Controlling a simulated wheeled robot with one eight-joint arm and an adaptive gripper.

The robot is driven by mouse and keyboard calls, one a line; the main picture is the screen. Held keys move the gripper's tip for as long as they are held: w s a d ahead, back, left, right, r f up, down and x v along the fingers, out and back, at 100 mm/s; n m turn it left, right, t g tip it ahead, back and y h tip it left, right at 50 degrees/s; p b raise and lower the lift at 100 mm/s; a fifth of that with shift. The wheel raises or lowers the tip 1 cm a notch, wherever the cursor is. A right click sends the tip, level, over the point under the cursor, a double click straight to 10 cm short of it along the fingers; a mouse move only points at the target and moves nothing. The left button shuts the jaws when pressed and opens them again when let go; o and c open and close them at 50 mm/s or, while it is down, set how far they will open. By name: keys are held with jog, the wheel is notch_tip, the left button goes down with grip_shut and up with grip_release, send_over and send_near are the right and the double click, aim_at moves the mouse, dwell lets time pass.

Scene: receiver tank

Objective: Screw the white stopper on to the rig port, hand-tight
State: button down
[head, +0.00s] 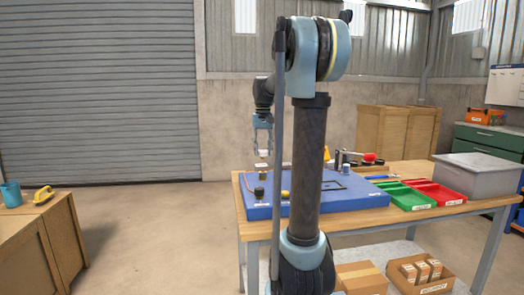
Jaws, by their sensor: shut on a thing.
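My gripper (263,150) points down over the left part of the blue mat (358,200) on the workbench. It is shut on a small pale piece that looks like the white stopper (263,153). The stopper is very small here, and its thread cannot be made out. A small dark-topped piece stands just below it; I cannot tell if this is the rig port or whether the two touch. A small black piece (259,193) and a yellow piece (285,194) stand on the mat nearer the front. My own arm hides part of the mat.
A green tray (408,199), a red tray (438,193) and a grey bin (478,175) fill the bench's right side. A toggle-clamp-like tool with a red end (370,158) stands behind the mat. A wooden cabinet (38,240) is at left, with open floor between.

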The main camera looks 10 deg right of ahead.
dwell(0.4)
jog(key=shift+f, duration=2.55)
